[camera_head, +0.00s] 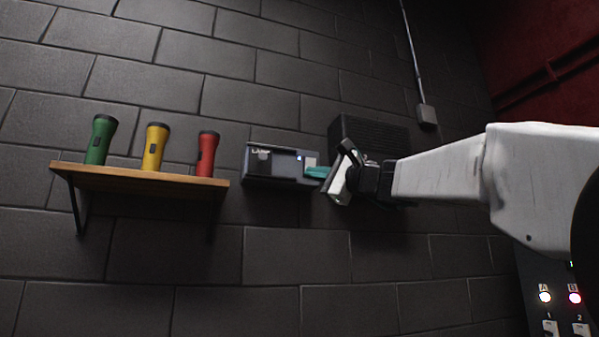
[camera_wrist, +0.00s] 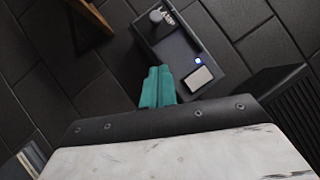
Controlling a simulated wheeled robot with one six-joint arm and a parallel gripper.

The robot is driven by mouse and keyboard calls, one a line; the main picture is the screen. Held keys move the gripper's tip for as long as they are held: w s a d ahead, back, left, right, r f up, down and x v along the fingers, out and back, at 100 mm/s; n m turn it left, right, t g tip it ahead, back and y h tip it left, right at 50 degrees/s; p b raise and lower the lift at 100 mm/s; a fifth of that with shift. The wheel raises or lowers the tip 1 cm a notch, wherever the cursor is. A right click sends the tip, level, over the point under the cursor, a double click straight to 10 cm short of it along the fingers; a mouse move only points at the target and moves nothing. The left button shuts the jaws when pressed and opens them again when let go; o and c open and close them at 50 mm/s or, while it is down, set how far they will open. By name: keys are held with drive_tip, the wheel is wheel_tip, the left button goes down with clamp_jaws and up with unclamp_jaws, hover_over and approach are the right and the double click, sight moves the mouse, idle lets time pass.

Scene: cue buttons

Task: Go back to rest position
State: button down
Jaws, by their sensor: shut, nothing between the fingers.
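My gripper (camera_head: 318,172) has teal fingers and is at the right end of a grey wall box marked "LAMP" (camera_head: 264,180). The fingers are shut with nothing between them. In the wrist view the shut teal fingers (camera_wrist: 158,87) point at the lower edge of the box (camera_wrist: 150,42). A small blue light (camera_wrist: 198,60) and a pale rectangular plate (camera_wrist: 199,79) show on the box just to the right of the fingertips. I cannot tell whether the fingertips touch the box. My white arm reaches in from the right of the head view.
A wooden shelf (camera_head: 140,180) at left holds a green flashlight (camera_head: 100,140), a yellow one (camera_head: 154,148) and a red one (camera_head: 206,154). A dark ribbed box (camera_head: 370,136) is on the wall behind my gripper. A panel with lit buttons A and B (camera_head: 559,297) is at lower right.

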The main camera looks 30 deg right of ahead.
drive_tip(key=shift+s+d+f, duration=0.2)
drive_tip(key=shift+s+d, duration=0.05)
drive_tip(key=shift+s, duration=0.3)
drive_tip(key=s+a+f+n+g+h, duration=0.1)
drive_tip(key=s+a+f+n+g, duration=0.2)
drive_tip(key=f, duration=0.8)
drive_tip(key=s+a+f+n+g+h, duration=0.1)
drive_tip(key=a+f+n+g, duration=0.2)
drive_tip(key=f, duration=0.8)
drive_tip(key=s+a+f+n+g+h, duration=0.1)
drive_tip(key=s+f+n+g, duration=0.3)
drive_tip(key=f, duration=0.7)
drive_tip(key=s+a+f+n+g+h, duration=0.1)
drive_tip(key=s+f+n+g+h, duration=0.4)
drive_tip(key=s+f, duration=1.5)
wheel_tip(320, 180, down, 4)
drive_tip(key=n+g, duration=0.2)
drive_tip(key=g, duration=0.1)
drive_tip(key=shift+s+a+r+g, duration=0.2)
drive_tip(key=shift+s+a+g, duration=0.1)
drive_tip(key=shift+a, duration=0.1)
